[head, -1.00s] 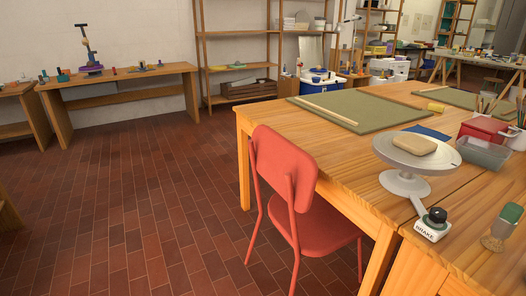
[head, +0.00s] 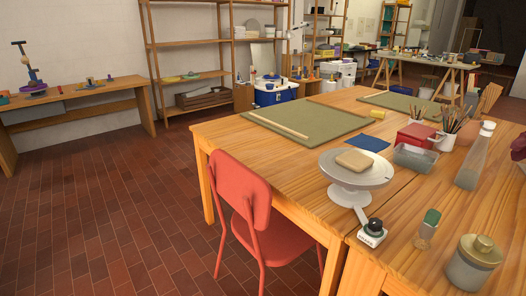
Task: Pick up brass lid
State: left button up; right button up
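A brass lid (head: 481,249) sits on a grey cylindrical jar (head: 467,273) at the lower right of the head view, on the near right part of the wooden table. The lid has a round knob on top. The lower edge of the picture comes close to the bottom of the jar. Neither of my grippers shows in the head view.
Left of the jar stand a green-topped brush (head: 428,228) and a brake block with a dark knob (head: 372,233). A turntable (head: 356,175) bears a tan slab. A red chair (head: 243,195) is at the table's left side.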

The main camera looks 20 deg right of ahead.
aim_at(481, 250)
jog(key=z, duration=2.05)
